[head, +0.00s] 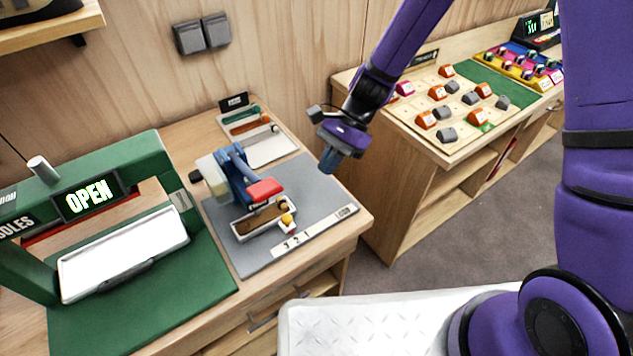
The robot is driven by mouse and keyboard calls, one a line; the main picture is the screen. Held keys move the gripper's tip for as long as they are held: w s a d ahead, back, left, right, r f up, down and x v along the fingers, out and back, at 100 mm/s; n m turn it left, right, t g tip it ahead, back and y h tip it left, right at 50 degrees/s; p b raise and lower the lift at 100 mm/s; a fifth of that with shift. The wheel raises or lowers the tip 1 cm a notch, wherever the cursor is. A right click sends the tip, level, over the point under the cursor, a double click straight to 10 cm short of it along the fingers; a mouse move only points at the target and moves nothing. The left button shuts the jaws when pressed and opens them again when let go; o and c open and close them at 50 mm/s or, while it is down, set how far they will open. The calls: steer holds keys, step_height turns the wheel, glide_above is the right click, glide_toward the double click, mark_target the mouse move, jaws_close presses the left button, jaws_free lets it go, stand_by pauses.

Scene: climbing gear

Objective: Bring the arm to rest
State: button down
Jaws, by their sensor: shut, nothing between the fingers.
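My purple arm reaches in from the top right of the head view. My gripper (329,158) hangs in the air at the right edge of the grey mat (250,262), with its fingers pointing down. It is shut and holds nothing. To its left on the mat stands a blue press-like device (233,170) with a red handle pad (264,190). My gripper is apart from this device. Under the red pad is a small white tray (242,238) with brown content, and small yellow pieces (287,216) sit at its right end.
A green station with an OPEN sign (90,197) stands at left on a green mat. A tray with tools (262,145) lies behind the device. A second counter at right holds a board (411,112) of orange and grey pieces. Floor shows between the counters.

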steer(key=s+d+r+n+t+h, duration=0.1)
steer(key=s+d+r+n+t, duration=0.15)
steer(key=d+r, duration=0.6)
steer(key=s+d+r+n+t+h, duration=0.1)
steer(key=d+r+n+t+h, duration=0.3)
steer(key=r, duration=0.8)
steer(key=s+d+r+n+t+h, duration=0.1)
steer(key=s+d+r+n+t, duration=0.2)
steer(key=s+d+r, duration=0.7)
steer(key=s+d+t, duration=0.1)
steer(key=s+d, duration=0.2)
steer(key=shift+s, duration=0.4)
